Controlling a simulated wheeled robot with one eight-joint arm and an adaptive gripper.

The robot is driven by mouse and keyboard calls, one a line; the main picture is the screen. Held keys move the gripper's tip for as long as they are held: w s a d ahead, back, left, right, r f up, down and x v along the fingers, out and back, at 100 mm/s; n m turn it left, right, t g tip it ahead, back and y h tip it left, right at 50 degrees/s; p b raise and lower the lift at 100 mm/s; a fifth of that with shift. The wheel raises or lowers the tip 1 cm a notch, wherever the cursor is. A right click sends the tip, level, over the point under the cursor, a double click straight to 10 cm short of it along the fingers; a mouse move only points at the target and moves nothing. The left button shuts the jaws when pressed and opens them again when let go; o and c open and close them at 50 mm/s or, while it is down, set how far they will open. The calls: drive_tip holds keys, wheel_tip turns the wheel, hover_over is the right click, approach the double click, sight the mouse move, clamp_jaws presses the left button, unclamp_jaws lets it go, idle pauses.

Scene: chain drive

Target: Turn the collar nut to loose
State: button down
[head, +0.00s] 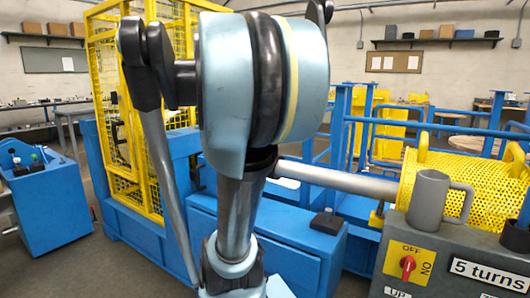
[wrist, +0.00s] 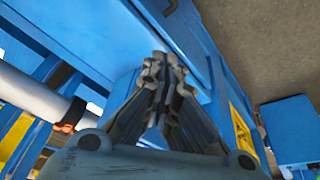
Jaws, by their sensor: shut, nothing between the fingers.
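My gripper (wrist: 163,65) shows in the wrist view with its ridged grey fingers closed together at the tips, empty. It points toward a blue machine surface (wrist: 85,30) and I cannot tell whether it touches it. A grey shaft (wrist: 35,95) lies to its left, apart from it, with a dark ring and a brownish fitting (wrist: 70,118) near its end. I cannot tell whether either is the collar nut. In the head view my arm covers the middle and hides the left end of the shaft (head: 345,181); the gripper cannot be made out there.
A yellow mesh guard (head: 435,190) covers the shaft's right end. A grey mug (head: 430,200) stands on a control panel with a red OFF/ON switch (head: 407,267) and a "5 turns" label (head: 487,274). A yellow cage (head: 105,90) and blue rails (head: 440,130) stand around.

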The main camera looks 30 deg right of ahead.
drive_tip(key=w+d+r+m+h, duration=0.2)
drive_tip(key=w+d+r+m, duration=0.3)
drive_tip(key=w+d, duration=0.75)
drive_tip(key=w+d+r+m+h, duration=0.1)
drive_tip(key=w+d+r+m, duration=0.1)
drive_tip(key=w+d+r, duration=1)
drive_tip(key=shift+m, duration=0.3)
drive_tip(key=d+f, duration=0.1)
drive_tip(key=f, duration=0.4)
drive_tip(key=d+f, duration=0.2)
drive_tip(key=f, duration=0.4)
drive_tip(key=d+f, duration=0.2)
drive_tip(key=f, duration=0.3)
drive_tip(key=shift+s+d+f, duration=0.15)
drive_tip(key=shift+s+d, duration=0.1)
drive_tip(key=shift+s, duration=0.1)
drive_tip(key=shift+a, duration=0.15)
drive_tip(key=shift+w+n, duration=0.1)
drive_tip(key=shift+n, duration=0.3)
